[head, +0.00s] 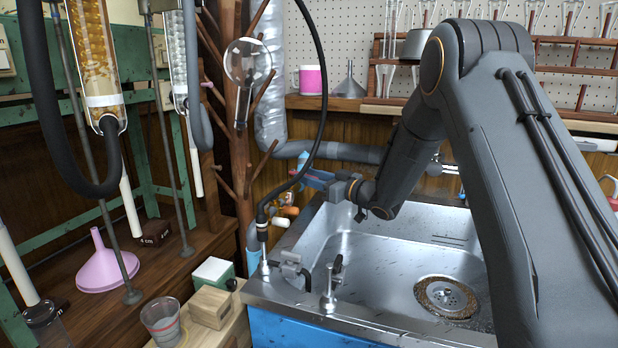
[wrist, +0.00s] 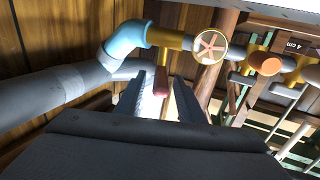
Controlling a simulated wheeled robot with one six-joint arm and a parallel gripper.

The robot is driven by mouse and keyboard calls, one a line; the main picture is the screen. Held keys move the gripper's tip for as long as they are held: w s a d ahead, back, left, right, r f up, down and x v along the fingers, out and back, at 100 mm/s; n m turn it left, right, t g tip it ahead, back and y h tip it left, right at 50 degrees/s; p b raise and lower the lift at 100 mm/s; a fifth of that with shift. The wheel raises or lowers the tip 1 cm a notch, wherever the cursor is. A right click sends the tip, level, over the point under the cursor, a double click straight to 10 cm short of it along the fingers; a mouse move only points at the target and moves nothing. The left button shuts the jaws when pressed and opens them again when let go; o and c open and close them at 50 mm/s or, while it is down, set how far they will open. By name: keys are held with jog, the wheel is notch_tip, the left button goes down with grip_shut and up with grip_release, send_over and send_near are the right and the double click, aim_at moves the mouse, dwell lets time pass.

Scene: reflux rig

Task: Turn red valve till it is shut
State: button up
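The red valve handle (wrist: 162,100) shows in the wrist view as a short red lever on a brass fitting, in line with the pipe's light blue elbow (wrist: 125,38). My gripper (wrist: 165,76) is open, with one dark finger on each side of the lever. Gaps show between the lever and both fingers; I cannot tell how deep it sits between them. In the head view my gripper (head: 308,178) is beside the pipework at the sink's back left corner, and the lever cannot be made out clearly there.
A round handwheel with red spokes (wrist: 210,47) and an orange knob (wrist: 266,63) sit right of the lever on the same pipe run. The metal sink (head: 395,255) lies below my arm. A black hose (head: 320,100) hangs close to my gripper. A wooden post (head: 243,140) stands to the left.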

jog(key=shift+s+d, duration=0.1)
jog(key=v, duration=0.7)
jog(key=shift+s+d+p, duration=0.15)
jog(key=shift+d+p, duration=0.1)
jog(key=shift+p, duration=0.05)
